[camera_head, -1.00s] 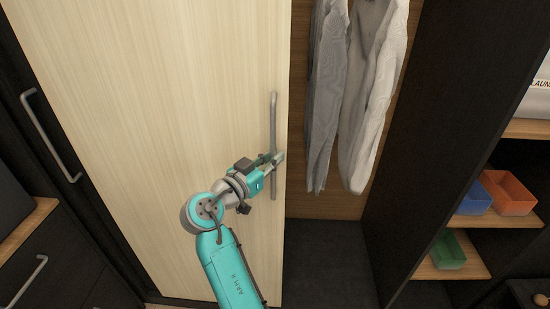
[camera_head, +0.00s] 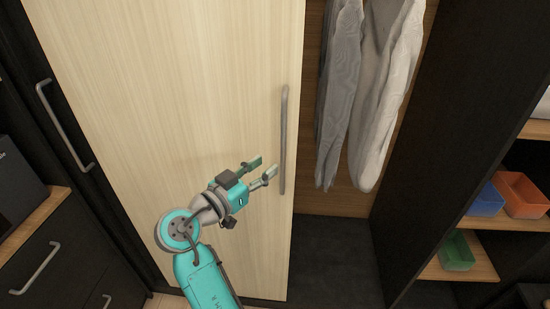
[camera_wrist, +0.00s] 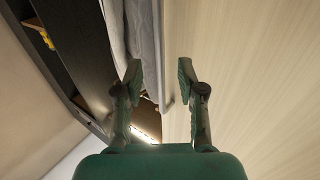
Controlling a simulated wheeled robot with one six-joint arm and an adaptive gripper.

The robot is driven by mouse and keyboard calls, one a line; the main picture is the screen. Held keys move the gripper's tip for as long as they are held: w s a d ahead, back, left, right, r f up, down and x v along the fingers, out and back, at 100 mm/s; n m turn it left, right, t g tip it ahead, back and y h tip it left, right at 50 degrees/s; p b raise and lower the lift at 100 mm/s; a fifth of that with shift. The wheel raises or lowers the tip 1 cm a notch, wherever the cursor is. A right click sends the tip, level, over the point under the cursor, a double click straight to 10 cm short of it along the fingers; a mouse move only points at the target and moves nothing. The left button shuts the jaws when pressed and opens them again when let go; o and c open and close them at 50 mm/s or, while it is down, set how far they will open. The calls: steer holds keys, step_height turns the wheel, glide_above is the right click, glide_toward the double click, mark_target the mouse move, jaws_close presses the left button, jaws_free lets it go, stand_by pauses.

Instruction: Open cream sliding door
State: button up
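The cream sliding door (camera_head: 180,110) stands upright at the left of the wardrobe opening in the head view. It fills the right side of the wrist view (camera_wrist: 255,80). Its grey vertical bar handle (camera_head: 284,140) runs near the door's right edge. My gripper (camera_head: 267,169) is left of the handle, in front of the door and apart from the handle. Its two fingers are spread with nothing between them, and they show apart in the wrist view (camera_wrist: 158,80). To the right of the door the wardrobe is open.
Grey and white garments (camera_head: 372,95) hang in the opening beside the door. A dark upright panel (camera_head: 450,110) and shelves with orange (camera_head: 524,194), blue (camera_head: 487,201) and green (camera_head: 457,251) bins are at the right. Dark drawers (camera_head: 45,265) stand at the left.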

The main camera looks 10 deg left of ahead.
steer(key=shift+v, duration=2.05)
